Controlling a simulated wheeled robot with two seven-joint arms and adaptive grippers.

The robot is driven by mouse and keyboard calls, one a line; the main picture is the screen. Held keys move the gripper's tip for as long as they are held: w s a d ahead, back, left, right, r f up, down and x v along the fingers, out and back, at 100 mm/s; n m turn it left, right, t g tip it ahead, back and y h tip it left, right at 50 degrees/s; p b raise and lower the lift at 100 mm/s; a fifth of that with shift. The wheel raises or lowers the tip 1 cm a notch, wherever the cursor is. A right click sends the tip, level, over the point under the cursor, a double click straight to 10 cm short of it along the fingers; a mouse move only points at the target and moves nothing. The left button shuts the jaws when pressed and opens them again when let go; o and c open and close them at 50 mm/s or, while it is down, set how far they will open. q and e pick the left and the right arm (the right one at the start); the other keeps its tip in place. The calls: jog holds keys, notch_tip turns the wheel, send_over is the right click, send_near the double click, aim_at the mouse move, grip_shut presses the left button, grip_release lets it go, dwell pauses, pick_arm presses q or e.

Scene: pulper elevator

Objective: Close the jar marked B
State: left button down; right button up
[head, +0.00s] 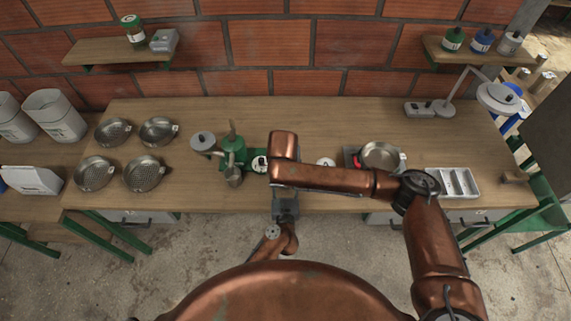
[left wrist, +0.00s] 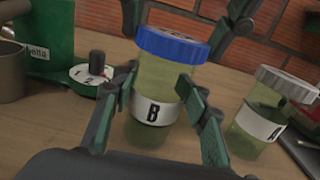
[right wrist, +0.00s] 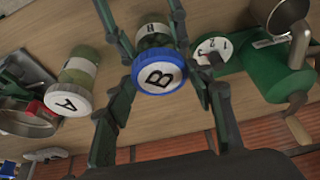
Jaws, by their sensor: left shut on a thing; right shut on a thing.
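Jar B (left wrist: 152,112), a greenish see-through jar with a white B label, stands upright on the bench in the left wrist view. A blue lid (left wrist: 172,45) sits on its mouth; whether it is fully tightened cannot be told. The lid's top, marked B (right wrist: 158,77), faces the right wrist camera. My left gripper (left wrist: 158,90) is shut on the jar's body. My right gripper (right wrist: 160,80) is shut on the blue lid from above. In the head view my right arm hides jar B and both sets of fingertips.
Jar A (left wrist: 262,118), with a white lid, stands close to the right of jar B in the left wrist view. A green machine (head: 235,152) with a numbered dial stands left. A scale with a pan (head: 380,155) and a white tray (head: 455,182) lie right.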

jog(key=shift+f, duration=0.15)
jog(key=m, duration=0.2)
jog(key=m+h, duration=0.1)
jog(key=shift+a+m+g+h, duration=0.3)
jog(key=shift+m, duration=0.1)
jog(key=m, duration=0.2)
jog(key=shift+a+m+h, duration=0.1)
jog(key=shift+m+h, duration=0.3)
jog(key=shift+w+m+g+h, duration=0.25)
jog(key=shift+m+g+h, duration=0.2)
jog(key=shift+m, duration=0.65)
jog(key=m+g, duration=0.1)
jog(key=m, duration=0.2)
jog(key=m+g+h, duration=0.1)
jog(key=m, duration=0.2)
jog(key=shift+w, duration=0.2)
jog(key=m+g, duration=0.2)
jog(key=m, duration=0.2)
jog(key=shift+w+m, duration=0.1)
jog(key=shift+m, duration=0.3)
jog(key=o, duration=0.7)
jog(key=shift+o, duration=0.2)
